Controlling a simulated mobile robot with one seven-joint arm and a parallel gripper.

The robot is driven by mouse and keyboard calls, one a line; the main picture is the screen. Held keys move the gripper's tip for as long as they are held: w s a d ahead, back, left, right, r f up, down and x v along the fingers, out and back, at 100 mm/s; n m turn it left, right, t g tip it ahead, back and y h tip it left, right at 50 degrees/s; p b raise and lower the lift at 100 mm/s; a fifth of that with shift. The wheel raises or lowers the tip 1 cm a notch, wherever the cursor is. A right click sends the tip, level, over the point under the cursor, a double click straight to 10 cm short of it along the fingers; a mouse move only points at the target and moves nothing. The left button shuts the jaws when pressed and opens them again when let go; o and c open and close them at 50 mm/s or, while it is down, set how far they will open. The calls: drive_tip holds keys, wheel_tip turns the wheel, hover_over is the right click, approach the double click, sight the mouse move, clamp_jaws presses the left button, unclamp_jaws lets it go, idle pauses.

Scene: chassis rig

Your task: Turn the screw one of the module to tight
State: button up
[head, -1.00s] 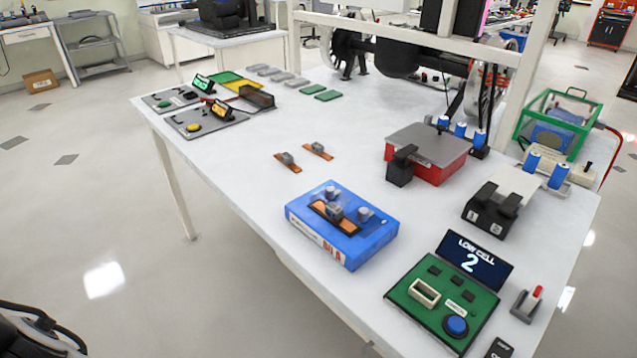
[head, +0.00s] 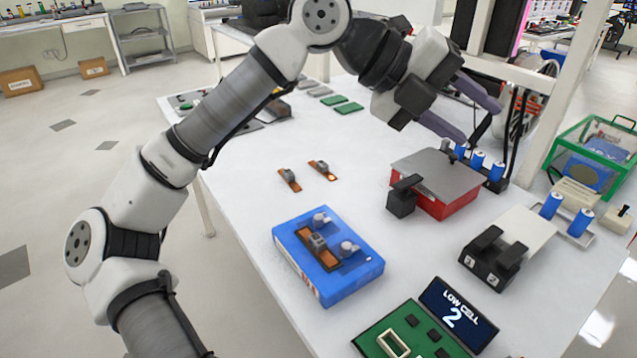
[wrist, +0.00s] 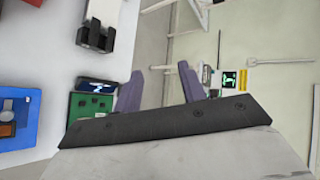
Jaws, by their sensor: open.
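The blue module (head: 345,287) lies flat on the white table in the head view. On its top are an orange strip with a grey block (head: 317,241) and two silver round knobs, one at the back (head: 320,218) and one at the front right (head: 348,248). I cannot tell which is screw one or how tight either is. My gripper (head: 472,118) is open and empty, raised above the table behind and right of the module, touching nothing. In the wrist view, my open gripper (wrist: 160,88) has its fingers apart, and the module (wrist: 30,104) is cut off at the left edge.
A red box (head: 440,202) with a grey lid stands right of the module. A black two-slot block (head: 492,258) and a green board (head: 400,325) with a "LOW CELL 2" display (head: 458,312) are nearer. Two small orange strips (head: 290,181) lie behind the module.

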drive_tip(key=w+a+f+n+t+y, duration=0.1)
drive_tip(key=w+a+f+n+y, duration=0.35)
drive_tip(key=w+f, duration=0.3)
drive_tip(key=n+y+p, duration=0.1)
drive_tip(key=n+y, duration=0.5)
drive_tip(key=y, duration=0.2)
hover_over(318, 217)
wheel_tip(318, 217, down, 6)
drive_tip(key=shift+m, duration=0.25)
wheel_tip(318, 217, down, 13)
drive_tip(key=p, duration=0.2)
drive_tip(key=shift+p, duration=0.4)
clamp_jaws()
drive_tip(key=shift+f, duration=0.1)
